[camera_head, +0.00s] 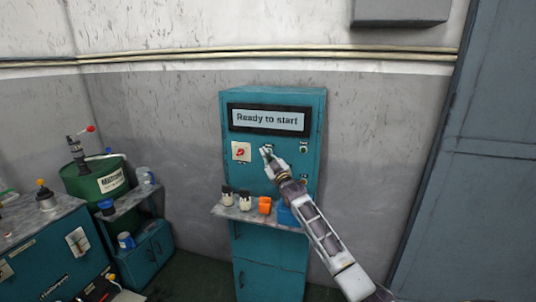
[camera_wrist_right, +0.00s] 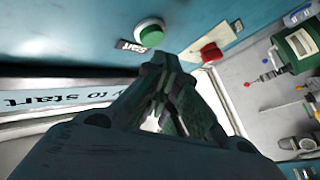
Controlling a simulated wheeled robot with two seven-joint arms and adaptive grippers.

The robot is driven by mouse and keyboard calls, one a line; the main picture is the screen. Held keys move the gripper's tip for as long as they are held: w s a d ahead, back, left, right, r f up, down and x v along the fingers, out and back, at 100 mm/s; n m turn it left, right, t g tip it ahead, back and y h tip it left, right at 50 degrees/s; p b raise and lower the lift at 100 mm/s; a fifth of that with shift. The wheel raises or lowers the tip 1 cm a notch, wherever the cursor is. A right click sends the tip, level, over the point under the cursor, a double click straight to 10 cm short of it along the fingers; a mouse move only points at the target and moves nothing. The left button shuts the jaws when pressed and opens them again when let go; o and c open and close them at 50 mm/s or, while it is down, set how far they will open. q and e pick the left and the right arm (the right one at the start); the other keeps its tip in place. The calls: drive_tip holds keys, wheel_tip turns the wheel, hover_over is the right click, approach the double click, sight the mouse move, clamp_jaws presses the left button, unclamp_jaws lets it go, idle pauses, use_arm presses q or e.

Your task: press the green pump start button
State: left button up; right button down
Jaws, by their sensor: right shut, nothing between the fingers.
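The green start button (camera_wrist_right: 151,33) is a round button on the teal panel in the right wrist view, with a "Start" label beside it. My right gripper (camera_head: 266,152) is in front of the cabinet panel, below the display and just right of the red switch in the head view. Its fingers (camera_wrist_right: 165,72) are shut and empty. In the wrist view the fingertips lie close to the button, with a visible gap in the picture; I cannot tell whether they touch the panel. In the head view the gripper partly covers the button area. My left gripper is not in view.
The teal cabinet (camera_head: 270,260) has a display (camera_head: 267,119) reading "Ready to start". A red switch (camera_head: 241,152) sits on a pale plate. Another small round control (camera_head: 303,147) is further right. Bottles and an orange item (camera_head: 264,205) stand on the shelf. A green drum (camera_head: 95,180) stands left.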

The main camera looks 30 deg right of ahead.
drive_tip(key=shift+w+d, duration=0.5)
drive_tip(key=shift+d, duration=0.1)
idle(1.5)
drive_tip(key=shift+a, duration=0.15)
drive_tip(key=shift+s+a+p, duration=0.35)
drive_tip(key=shift+s+a, duration=0.1)
drive_tip(key=shift+s, duration=0.05)
idle(0.6)
drive_tip(key=s+a+p, duration=0.2)
drive_tip(key=s+a, duration=0.1)
drive_tip(key=shift+s+a, duration=0.15)
drive_tip(key=shift+a, duration=0.25)
drive_tip(key=shift+f, duration=0.1)
idle(1.0)
